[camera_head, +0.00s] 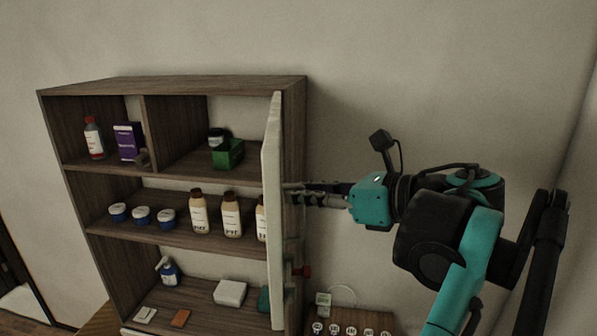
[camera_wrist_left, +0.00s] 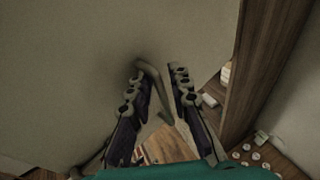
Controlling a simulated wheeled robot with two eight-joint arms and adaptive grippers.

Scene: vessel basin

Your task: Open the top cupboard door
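The cupboard (camera_head: 206,84) stands against the wall with its shelves exposed. Its pale door (camera_head: 272,200) stands open, swung out at the right side and seen nearly edge-on. My left gripper (camera_head: 290,192) is at the door's outer face, with its fingertips partly hidden by the door edge. In the left wrist view, the door (camera_wrist_left: 60,60) fills the left side. A curved handle (camera_wrist_left: 152,82) lies between the spread fingers of my left gripper (camera_wrist_left: 160,75), closer to the left finger. A gap shows at the right finger, so it looks open. My right gripper is out of view.
A low surface with several small round items (camera_head: 350,330) is at lower right. Wall is bare right of the cupboard.

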